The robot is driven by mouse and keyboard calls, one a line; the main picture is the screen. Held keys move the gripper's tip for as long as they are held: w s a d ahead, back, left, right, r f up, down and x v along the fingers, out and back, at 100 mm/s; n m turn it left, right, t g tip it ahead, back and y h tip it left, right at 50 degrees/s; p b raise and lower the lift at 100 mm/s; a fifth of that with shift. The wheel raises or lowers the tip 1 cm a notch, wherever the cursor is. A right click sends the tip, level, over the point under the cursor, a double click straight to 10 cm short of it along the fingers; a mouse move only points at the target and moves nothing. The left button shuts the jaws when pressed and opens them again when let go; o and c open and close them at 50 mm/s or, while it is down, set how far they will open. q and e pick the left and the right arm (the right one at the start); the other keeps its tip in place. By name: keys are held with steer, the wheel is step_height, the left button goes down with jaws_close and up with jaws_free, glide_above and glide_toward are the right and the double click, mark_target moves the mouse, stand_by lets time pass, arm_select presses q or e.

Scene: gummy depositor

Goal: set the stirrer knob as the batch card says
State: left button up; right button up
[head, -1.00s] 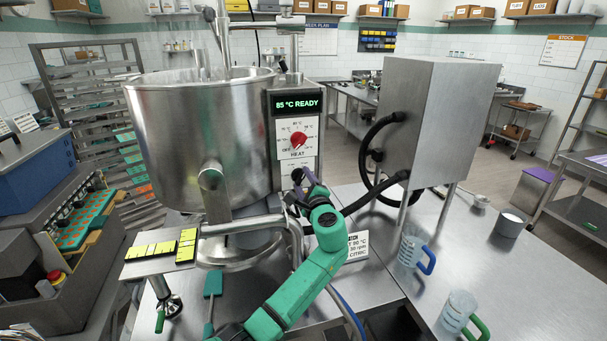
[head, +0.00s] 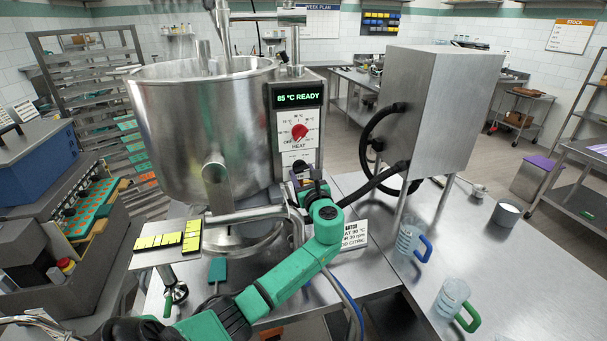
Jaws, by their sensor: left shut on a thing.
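The stirrer control is the lower panel (head: 299,157) on the kettle's control column, below the red HEAT knob (head: 299,132). My left gripper (head: 301,178) is at this lower panel, shut on the stirrer knob. The gripper and wrist cover the knob, so its pointer and most of its scale cannot be read. The batch card (head: 354,234) stands behind my green forearm, which covers its left part. It shows a line ending in 90 °C, "30 rpm" and "CITRIC". The display (head: 299,96) reads "85 °C READY". My right gripper is not in view.
The steel kettle (head: 205,130) stands left of the column. A steel cabinet (head: 423,120) with black hoses is to the right. Two jugs, blue-handled (head: 408,238) and green-handled (head: 449,298), stand on the table, with a white-filled cup (head: 506,213) behind. The table's right middle is clear.

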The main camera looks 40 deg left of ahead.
arm_select(q)
steer(key=shift+m, duration=1.1)
steer(key=o, duration=1.4)
steer(key=shift+c, duration=0.2)
steer(key=shift+s, duration=0.1)
steer(key=b+v, duration=0.4)
steer(key=v, duration=1)
steer(key=shift+d+b, duration=0.2)
steer(key=shift+b, duration=0.1)
steer(key=shift+s, duration=0.1)
